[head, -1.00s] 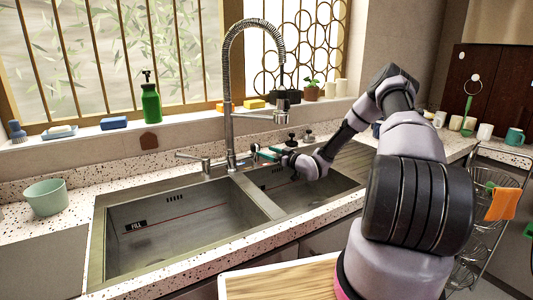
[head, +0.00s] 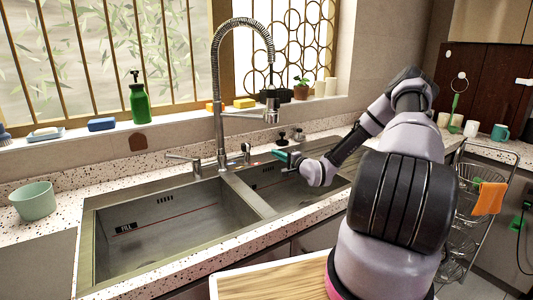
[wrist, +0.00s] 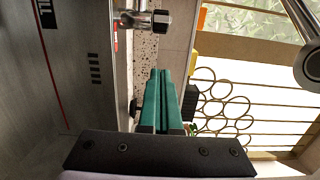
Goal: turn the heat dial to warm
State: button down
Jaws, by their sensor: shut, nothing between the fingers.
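No dial with a readable heat or warm marking shows in either view. Two small dark knob-like fittings stand on the counter behind the sink; the nearer one (head: 283,138) is just beyond my gripper, and the other (head: 299,134) is to its right. My gripper (head: 277,153) is above the back of the right sink basin, its teal fingers pointing left. In the wrist view the teal fingers (wrist: 160,73) are together and hold nothing. A dark round piece (wrist: 132,107) shows left of them, too small to identify.
The tall spring faucet (head: 220,120) stands left of my gripper, with its lever (head: 180,158) beside it. The double sink (head: 160,215) lies in front. A green bottle (head: 139,100) and sponges line the sill. A wooden board (head: 270,282) is at the front edge.

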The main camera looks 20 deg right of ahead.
aim_at(248, 149)
jog(key=w+a, duration=0.7)
jog(key=shift+w+a, duration=0.2)
jog(key=shift+a, duration=0.1)
jog(key=shift+s+a+m+t+h, duration=0.15)
jog(key=shift+a+m+t+h, duration=0.1)
jog(key=shift+m+h, duration=0.4)
jog(key=shift+s+a+m+t+h, duration=0.1)
jog(key=shift+a+m+t+h, duration=0.2)
jog(key=shift+h, duration=0.6)
jog(key=shift+s+a+m+t+h, duration=0.1)
jog(key=shift+s+m+t+h, duration=0.05)
jog(key=shift+m+h, duration=0.5)
jog(key=shift+s+a, duration=0.15)
jog(key=shift+a, duration=0.25)
dwell(0.6)
jog(key=shift+a, duration=0.5)
dwell(0.6)
